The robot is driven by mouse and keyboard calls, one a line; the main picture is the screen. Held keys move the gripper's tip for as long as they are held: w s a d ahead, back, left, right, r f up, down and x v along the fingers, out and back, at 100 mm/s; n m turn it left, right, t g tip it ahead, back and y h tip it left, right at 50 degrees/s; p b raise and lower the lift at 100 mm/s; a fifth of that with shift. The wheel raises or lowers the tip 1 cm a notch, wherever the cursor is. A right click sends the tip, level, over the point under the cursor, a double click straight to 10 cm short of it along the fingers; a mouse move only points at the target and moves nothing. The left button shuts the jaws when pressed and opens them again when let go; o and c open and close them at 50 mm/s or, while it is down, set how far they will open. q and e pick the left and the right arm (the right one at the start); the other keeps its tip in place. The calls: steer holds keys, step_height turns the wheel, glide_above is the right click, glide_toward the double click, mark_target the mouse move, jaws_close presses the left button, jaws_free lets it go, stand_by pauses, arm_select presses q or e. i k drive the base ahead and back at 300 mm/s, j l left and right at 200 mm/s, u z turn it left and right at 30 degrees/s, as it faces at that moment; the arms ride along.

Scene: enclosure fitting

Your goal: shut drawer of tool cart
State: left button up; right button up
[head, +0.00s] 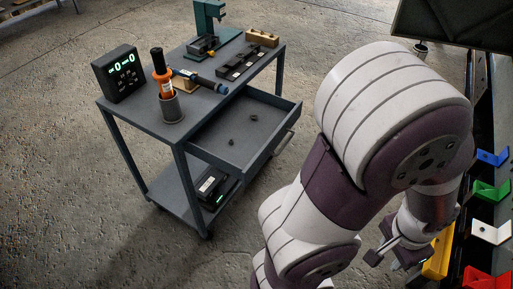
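The grey tool cart (140,112) stands at the upper left of the head view. Its drawer (212,162) is pulled out from under the top, toward the lower right. Two small dark pieces lie on the drawer floor. A pale handle (284,144) shows at the drawer's front, close to my arm. My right gripper is not in view.
The cart top bears a display box (118,73), an orange-handled tool in a dark cup (171,106), a green press (209,18) and a wooden block (262,38). A rack with coloured brackets (491,189) stands at the right edge. Concrete floor is clear left of the cart.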

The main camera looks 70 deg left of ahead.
mark_target(237, 144)
steer(key=u, duration=0.45)
steer(key=j+u, duration=0.15)
steer(key=u, duration=0.7)
steer(key=i+j+u, duration=0.1)
steer(key=u, duration=0.8)
steer(key=i+u, duration=0.15)
steer(key=l+u, duration=0.5)
steer(key=u, duration=0.25)
steer(key=i, duration=0.05)
